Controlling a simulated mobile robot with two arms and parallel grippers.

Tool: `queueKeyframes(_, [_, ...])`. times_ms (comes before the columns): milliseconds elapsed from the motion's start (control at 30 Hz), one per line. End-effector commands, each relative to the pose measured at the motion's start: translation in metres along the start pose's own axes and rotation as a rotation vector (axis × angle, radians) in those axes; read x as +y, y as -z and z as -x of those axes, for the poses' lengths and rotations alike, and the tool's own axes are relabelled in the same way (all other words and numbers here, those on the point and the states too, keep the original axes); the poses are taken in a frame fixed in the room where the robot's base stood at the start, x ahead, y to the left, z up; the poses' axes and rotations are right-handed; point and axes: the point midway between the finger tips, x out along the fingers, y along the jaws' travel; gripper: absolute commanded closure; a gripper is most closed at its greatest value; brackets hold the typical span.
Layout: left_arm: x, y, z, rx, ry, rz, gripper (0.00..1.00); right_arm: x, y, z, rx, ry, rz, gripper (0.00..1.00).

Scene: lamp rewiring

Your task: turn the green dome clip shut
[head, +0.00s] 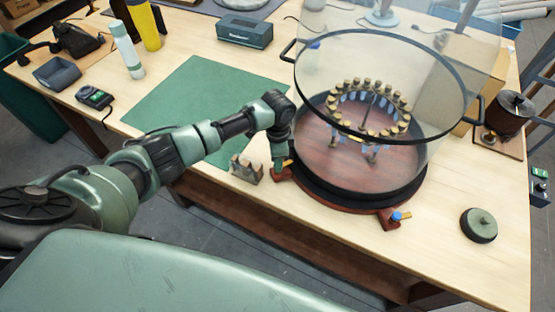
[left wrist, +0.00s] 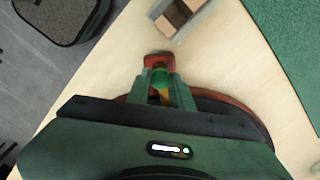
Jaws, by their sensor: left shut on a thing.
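The glass dome (head: 440,110) with a black ring and side handles stands over a round red-brown base (head: 330,158) that has clip feet. Inside is a ring of small brass and blue parts on a stand. My left gripper (head: 281,165) reaches down to the base's left foot. In the left wrist view its fingers (left wrist: 160,88) are shut on the green dome clip (left wrist: 159,78), which sits on the red foot (left wrist: 157,58). The fingers cover part of the clip, so its turn angle is unclear. A blue clip (head: 397,216) is on the front-right foot. My right gripper is out of view.
A small grey-and-brown block holder (head: 246,170) stands just left of the gripper; it also shows in the left wrist view (left wrist: 180,18). A green mat (head: 190,100) lies behind. A round dark green lidded thing (head: 479,225) sits at right. The front right tabletop is mostly clear.

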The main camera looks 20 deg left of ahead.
Motion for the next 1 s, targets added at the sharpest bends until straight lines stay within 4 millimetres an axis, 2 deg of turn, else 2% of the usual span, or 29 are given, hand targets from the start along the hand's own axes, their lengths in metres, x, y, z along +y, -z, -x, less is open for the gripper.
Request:
queueKeyframes(333, [-0.0009, 0.0009, 0.0012, 0.003, 0.002, -0.127, 1.00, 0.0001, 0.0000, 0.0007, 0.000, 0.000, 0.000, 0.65])
queueKeyframes(867, [-0.0011, 0.0011, 0.0015, 0.003, 0.003, -0.147, 1.00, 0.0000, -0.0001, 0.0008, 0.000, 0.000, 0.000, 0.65])
queueKeyframes(900, [-0.0011, 0.0010, 0.0015, 0.003, 0.003, -0.147, 0.67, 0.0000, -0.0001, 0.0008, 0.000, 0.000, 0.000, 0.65])
queueKeyframes(933, [-0.0011, 0.0010, 0.0014, 0.003, 0.003, -0.147, 0.59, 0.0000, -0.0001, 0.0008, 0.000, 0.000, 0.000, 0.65])
queueKeyframes(1000, [-0.0009, 0.0008, 0.0012, 0.003, 0.003, -0.146, 0.56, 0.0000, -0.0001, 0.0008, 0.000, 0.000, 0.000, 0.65])
